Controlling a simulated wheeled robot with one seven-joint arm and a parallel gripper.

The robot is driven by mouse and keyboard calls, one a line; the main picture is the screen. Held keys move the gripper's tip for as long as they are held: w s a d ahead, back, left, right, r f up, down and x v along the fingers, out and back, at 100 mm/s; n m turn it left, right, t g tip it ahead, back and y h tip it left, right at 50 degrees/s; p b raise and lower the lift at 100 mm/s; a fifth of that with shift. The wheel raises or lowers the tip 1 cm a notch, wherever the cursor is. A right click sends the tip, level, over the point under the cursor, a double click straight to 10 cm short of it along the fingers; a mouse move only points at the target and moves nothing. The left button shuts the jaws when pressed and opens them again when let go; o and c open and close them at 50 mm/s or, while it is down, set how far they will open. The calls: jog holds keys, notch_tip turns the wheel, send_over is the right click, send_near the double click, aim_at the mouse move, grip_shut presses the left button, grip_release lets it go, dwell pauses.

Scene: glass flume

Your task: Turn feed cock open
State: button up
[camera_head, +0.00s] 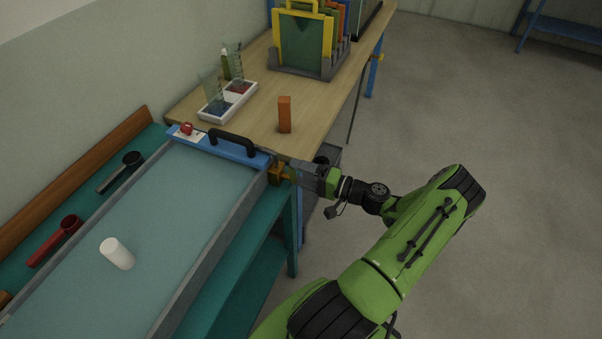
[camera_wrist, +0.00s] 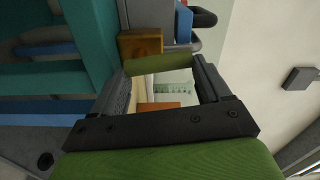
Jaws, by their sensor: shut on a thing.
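The feed cock is a brass-coloured block (camera_head: 277,174) on the side of the flume, at its far right corner. In the wrist view the brass body (camera_wrist: 140,43) sits at the top, with an olive-yellow handle (camera_wrist: 160,63) spanning the space between my fingers. My gripper (camera_head: 294,173) reaches the cock from the right, and its two dark fingers (camera_wrist: 162,75) are shut on the handle. The grip's contact is partly hidden in the head view. I cannot tell the cock's exact angle.
The flume (camera_head: 180,215) has a blue end plate with a black handle (camera_head: 232,141) and a red knob (camera_head: 186,128). A white cylinder (camera_head: 117,253) lies in it. The wooden table (camera_head: 260,125) behind holds an orange block (camera_head: 284,114) and a white tray (camera_head: 215,118). Floor to the right is clear.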

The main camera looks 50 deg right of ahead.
jog(key=shift+d+m, duration=0.1)
jog(key=shift+m, duration=0.4)
jog(key=o, duration=1)
jog(key=shift+f, duration=0.1)
